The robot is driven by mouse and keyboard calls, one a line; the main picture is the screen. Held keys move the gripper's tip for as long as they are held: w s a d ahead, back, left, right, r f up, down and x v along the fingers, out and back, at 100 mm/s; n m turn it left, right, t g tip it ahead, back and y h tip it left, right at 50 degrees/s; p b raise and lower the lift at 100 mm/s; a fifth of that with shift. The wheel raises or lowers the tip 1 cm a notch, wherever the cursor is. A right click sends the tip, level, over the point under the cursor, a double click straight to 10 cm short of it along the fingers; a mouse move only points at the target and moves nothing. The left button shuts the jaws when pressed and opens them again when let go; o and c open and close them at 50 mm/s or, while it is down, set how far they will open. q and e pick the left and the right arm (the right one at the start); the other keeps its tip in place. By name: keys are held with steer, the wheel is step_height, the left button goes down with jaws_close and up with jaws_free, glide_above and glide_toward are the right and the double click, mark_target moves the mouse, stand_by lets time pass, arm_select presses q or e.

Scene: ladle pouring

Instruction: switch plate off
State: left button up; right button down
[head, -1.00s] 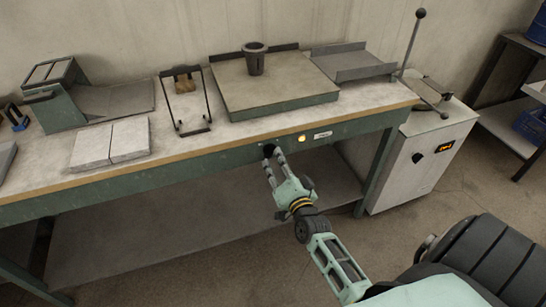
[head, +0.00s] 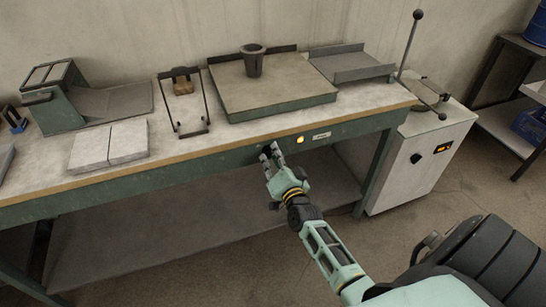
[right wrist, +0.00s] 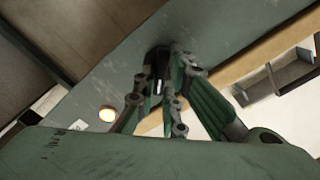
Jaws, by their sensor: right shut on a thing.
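The plate (head: 290,88) is a thick square slab on the bench, with a dark cup (head: 252,66) standing on it. Below it, on the bench's green front rail, a round light (head: 300,140) glows yellow-orange beside a small label (head: 321,135). The light also shows in the right wrist view (right wrist: 107,114). My right gripper (head: 270,152) is at the rail, left of the light. Its fingers are shut on a dark knob (right wrist: 157,60), which they partly hide. My left gripper is not in view.
The bench top holds a wire frame (head: 180,104), pale slabs (head: 108,144), a ramped green fixture (head: 50,100) and a grey tray (head: 350,64). A white cabinet (head: 420,165) with a lever stands at the right end. The floor in front is open.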

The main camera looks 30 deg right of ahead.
stand_by(0.4)
steer(key=n+p, duration=0.2)
steer(key=n, duration=0.2)
steer(key=shift+a+r, duration=0.1)
steer(key=shift+r, duration=0.05)
steer(key=n+p, duration=0.1)
steer(key=n, duration=0.4)
steer(key=shift+a, duration=0.1)
steer(key=n, duration=0.4)
steer(key=shift+a+n, duration=0.1)
steer(key=shift+n, duration=0.2)
steer(key=shift+a+f+n, duration=0.1)
steer(key=shift+f+n, duration=0.05)
steer(key=shift+n, duration=0.95)
steer(key=shift+f+n, duration=0.1)
steer(key=shift+n, duration=1)
steer(key=c, duration=1.8)
jaws_free()
steer(key=shift+w, duration=0.1)
steer(key=shift+r, duration=0.1)
